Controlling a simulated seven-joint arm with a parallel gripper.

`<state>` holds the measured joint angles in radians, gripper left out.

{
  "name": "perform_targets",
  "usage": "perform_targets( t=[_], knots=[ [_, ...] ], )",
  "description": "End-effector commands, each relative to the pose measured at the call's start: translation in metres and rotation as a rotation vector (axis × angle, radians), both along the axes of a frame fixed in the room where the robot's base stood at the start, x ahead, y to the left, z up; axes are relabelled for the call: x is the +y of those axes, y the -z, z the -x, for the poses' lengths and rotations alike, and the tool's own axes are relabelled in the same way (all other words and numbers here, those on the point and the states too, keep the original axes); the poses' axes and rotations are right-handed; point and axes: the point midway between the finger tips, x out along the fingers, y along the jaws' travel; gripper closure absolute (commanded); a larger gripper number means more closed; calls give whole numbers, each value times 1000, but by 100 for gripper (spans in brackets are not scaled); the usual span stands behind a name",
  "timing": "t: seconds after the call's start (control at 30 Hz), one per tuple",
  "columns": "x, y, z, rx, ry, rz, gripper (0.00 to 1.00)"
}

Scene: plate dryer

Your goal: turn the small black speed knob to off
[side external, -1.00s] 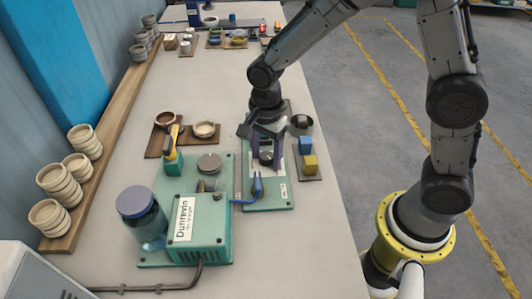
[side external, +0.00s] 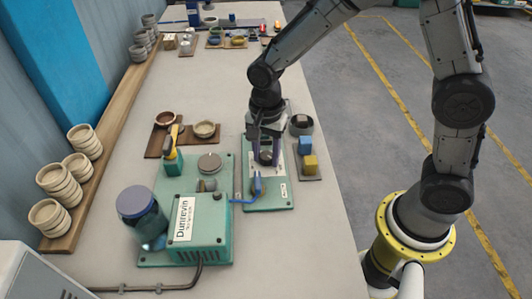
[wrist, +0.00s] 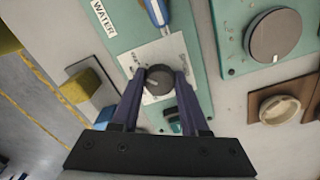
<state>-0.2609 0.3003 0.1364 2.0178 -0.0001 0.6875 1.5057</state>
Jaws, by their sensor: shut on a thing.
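The small black speed knob (wrist: 160,84) sits on a white dial plate (wrist: 152,54) with small printed markings in the wrist view. My gripper (wrist: 160,76) has its two purple fingers on either side of the knob and is shut on it. A pale pointer mark shows on the knob, towards its left side in this view; the printed words are too small to read surely. In the side external view my gripper (side external: 265,158) points down at the green panel (side external: 282,199), and the fingers partly hide the knob.
A blue lever (wrist: 157,12) stands close to the dial plate, beside a "WATER" label (wrist: 103,17). A larger grey knob (wrist: 275,36) is on the neighbouring green base. Blue and yellow blocks (side external: 310,165) lie right of the panel. A jar (side external: 140,215) stands front left.

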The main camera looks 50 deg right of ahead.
Motion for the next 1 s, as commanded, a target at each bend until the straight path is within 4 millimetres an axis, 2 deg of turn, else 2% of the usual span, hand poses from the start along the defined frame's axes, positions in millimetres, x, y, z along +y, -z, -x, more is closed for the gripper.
perform_targets(
  t=[1.0],
  knots=[
    [-1, -2, 1, -4, -960, 0, 100]
  ],
)
